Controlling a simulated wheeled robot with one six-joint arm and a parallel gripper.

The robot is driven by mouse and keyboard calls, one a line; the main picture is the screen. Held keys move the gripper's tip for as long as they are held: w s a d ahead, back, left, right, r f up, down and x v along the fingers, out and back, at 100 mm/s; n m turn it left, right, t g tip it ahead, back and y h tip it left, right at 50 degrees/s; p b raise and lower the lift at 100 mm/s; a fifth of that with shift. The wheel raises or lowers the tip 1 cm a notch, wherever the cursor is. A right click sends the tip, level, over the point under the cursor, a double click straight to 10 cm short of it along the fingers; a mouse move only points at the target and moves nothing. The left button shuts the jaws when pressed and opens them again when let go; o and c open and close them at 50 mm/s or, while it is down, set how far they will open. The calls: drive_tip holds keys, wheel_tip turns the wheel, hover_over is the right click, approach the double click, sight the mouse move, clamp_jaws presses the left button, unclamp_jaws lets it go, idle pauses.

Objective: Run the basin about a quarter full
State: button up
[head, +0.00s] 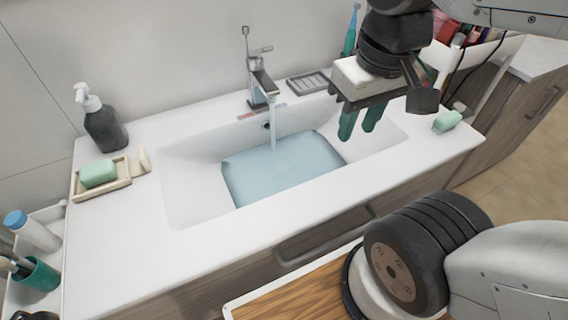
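The white basin (195,185) is set in the counter, with a pool of pale blue water (280,172) covering its floor. The chrome faucet (262,85) stands at the basin's back edge, and a stream of water (273,130) runs from its spout into the pool. The faucet's lever (258,50) sits on top of its body. My gripper (360,130) hangs over the right part of the basin, right of the faucet and apart from it. Its two green fingers point down with a small gap between them and nothing held.
A dark soap pump bottle (105,128) and a tray with green soap (98,173) stand left of the basin. A grey soap dish (308,83) lies behind it. Another green soap bar (447,121) lies at the right. A cup with brushes (38,275) stands at lower left.

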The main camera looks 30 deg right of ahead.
clamp_jaws()
drive_tip(key=w+a+r+t, duration=0.1)
drive_tip(key=w+a+r, duration=0.1)
drive_tip(key=w+r, duration=0.9)
drive_tip(key=w+a+r+t, duration=0.1)
drive_tip(key=w+r, duration=0.4)
drive_tip(key=w, duration=1.1)
hover_over(259, 51)
drive_tip(key=w+d, duration=0.1)
drive_tip(key=x, duration=0.3)
drive_tip(key=s+x, duration=0.1)
drive_tip(key=x, duration=0.2)
drive_tip(key=s+x, duration=0.1)
drive_tip(key=x, duration=0.2)
drive_tip(key=shift+d+f, duration=0.15)
drive_tip(key=shift+f, duration=0.05)
drive_tip(key=shift+s+f, duration=0.35)
drive_tip(key=shift+f, duration=0.2)
drive_tip(key=shift+s+f, duration=0.35)
drive_tip(key=shift+f, duration=0.15)
drive_tip(key=shift+s+f, duration=0.25)
drive_tip(key=shift+f, duration=0.35)
